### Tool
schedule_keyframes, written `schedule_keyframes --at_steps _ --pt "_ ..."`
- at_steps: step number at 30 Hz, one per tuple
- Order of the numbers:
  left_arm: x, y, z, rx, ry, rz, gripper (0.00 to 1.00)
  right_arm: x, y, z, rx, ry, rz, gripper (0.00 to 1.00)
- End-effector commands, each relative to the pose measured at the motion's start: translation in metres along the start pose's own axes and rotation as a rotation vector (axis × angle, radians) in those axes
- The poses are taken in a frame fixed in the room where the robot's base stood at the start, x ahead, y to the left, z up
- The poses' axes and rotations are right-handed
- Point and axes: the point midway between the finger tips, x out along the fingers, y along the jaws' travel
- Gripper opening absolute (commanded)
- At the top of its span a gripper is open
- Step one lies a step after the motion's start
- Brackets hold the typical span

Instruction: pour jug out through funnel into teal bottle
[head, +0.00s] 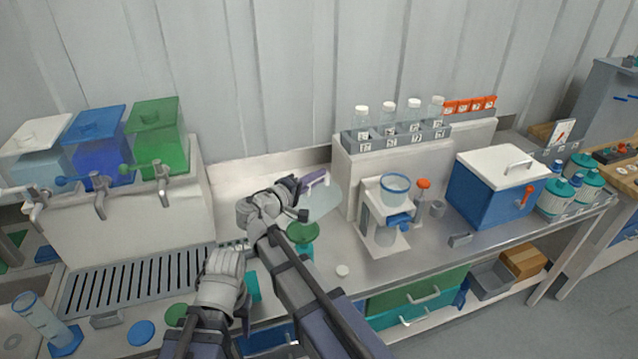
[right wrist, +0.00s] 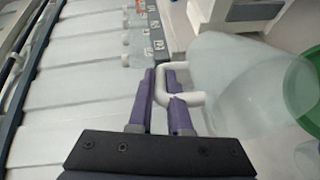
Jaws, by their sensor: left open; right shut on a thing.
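My right gripper (head: 308,184) is shut on the pale handle of a clear jug (head: 321,201). In the right wrist view its purple fingers (right wrist: 160,103) pinch the white handle, and the see-through jug body (right wrist: 232,90) reaches to the right. How full the jug is and its exact tilt I cannot tell. A green funnel (head: 303,231) stands on the teal bottle (head: 306,252), partly behind my right arm and just in front of the jug. The funnel's green rim (right wrist: 291,95) is beside the jug in the right wrist view.
A white cap (head: 342,270) lies on the bench right of the bottle. A white stand with a blue-rimmed vessel (head: 395,185) and a blue cooler (head: 490,195) are further right. Tanks with taps (head: 158,148) and a drain grille (head: 135,283) are left. A bottle rack (head: 400,140) is behind.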

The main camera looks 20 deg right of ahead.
Motion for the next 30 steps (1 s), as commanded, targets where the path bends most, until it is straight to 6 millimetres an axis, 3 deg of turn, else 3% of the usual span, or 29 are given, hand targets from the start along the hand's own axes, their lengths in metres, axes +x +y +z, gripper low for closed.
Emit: schedule_keyframes --at_steps 30 --pt "0.029 0.003 -0.002 0.0 0.0 0.0 0.51 -0.021 0.006 -0.002 0.0 0.035 0.168 0.0"
